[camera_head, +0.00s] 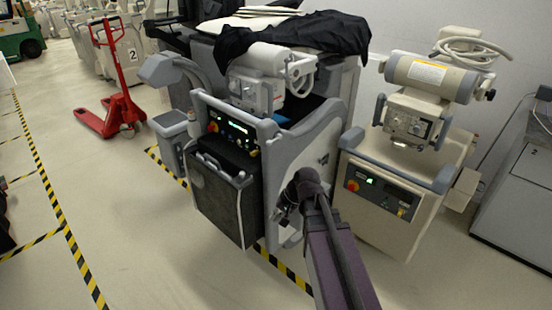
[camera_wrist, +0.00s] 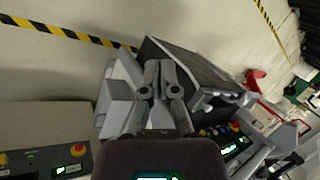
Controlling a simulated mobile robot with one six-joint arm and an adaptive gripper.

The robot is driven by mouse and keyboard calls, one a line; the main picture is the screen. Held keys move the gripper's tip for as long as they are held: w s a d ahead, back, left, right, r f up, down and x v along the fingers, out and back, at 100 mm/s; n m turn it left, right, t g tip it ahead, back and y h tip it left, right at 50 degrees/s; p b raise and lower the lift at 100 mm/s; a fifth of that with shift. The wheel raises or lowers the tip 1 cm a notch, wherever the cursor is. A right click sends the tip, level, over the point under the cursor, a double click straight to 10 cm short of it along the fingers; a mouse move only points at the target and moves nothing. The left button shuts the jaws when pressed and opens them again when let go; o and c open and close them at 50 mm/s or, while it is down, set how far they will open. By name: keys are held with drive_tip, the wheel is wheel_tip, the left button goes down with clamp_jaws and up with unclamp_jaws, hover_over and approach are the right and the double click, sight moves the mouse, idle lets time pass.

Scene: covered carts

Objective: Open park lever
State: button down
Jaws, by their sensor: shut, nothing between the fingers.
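The grey cart (camera_head: 285,150) stands in the middle of the head view, with a lit control panel (camera_head: 232,130) above a dark front box (camera_head: 222,195). I cannot make out the park lever for certain in either view; my arm and gripper cover part of the cart's lower right side. My gripper (camera_head: 284,217) is at that side, low down. In the wrist view my gripper (camera_wrist: 160,66) is shut and empty, its fingers pointing at the cart's grey side beside the dark box (camera_wrist: 195,68). I cannot tell whether it touches the cart.
A beige cart (camera_head: 385,210) with its own panel stands close on the right. A red pallet jack (camera_head: 118,75) is at the back left. Black-yellow tape (camera_head: 65,215) marks the floor. The floor (camera_head: 130,230) on the left is clear. A grey cabinet (camera_head: 525,190) stands far right.

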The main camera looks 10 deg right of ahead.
sight(275, 140)
drive_tip(key=w+d+f+m+t+y+b, duration=0.1)
drive_tip(key=w+d+m+t+y+b, duration=0.25)
drive_tip(key=w+m+b, duration=0.4)
drive_tip(key=w+d+f+m+t+y+b, duration=0.1)
drive_tip(key=w+d+m+t+y+b, duration=0.3)
drive_tip(key=w+b, duration=0.55)
drive_tip(key=w+d+r+m+t+y+b, duration=0.1)
drive_tip(key=w+d+m+t+b, duration=0.3)
drive_tip(key=d+m+t, duration=0.2)
drive_tip(key=shift+w+d+m, duration=0.2)
drive_tip(key=shift+d+m, duration=0.4)
drive_tip(key=shift+m, duration=0.15)
drive_tip(key=shift+w+a+r+t, duration=0.1)
drive_tip(key=shift+t, duration=0.15)
drive_tip(key=shift+s+r+p+x, duration=0.2)
drive_tip(key=shift+r+p+x, duration=0.5)
drive_tip(key=shift+x, duration=1.35)
drive_tip(key=shift+s+r+p+x, duration=0.25)
drive_tip(key=shift+p+x, duration=0.95)
drive_tip(key=shift+x, duration=0.9)
drive_tip(key=shift+s+r+p+x, duration=0.3)
drive_tip(key=shift+p+x, duration=0.65)
drive_tip(key=shift+x, duration=1.1)
drive_tip(key=shift+w+a+r, duration=0.1)
drive_tip(key=shift+w+a, duration=0.05)
drive_tip(key=shift+a, duration=0.05)
drive_tip(key=shift+a+r, duration=0.1)
drive_tip(key=shift+a, duration=0.25)
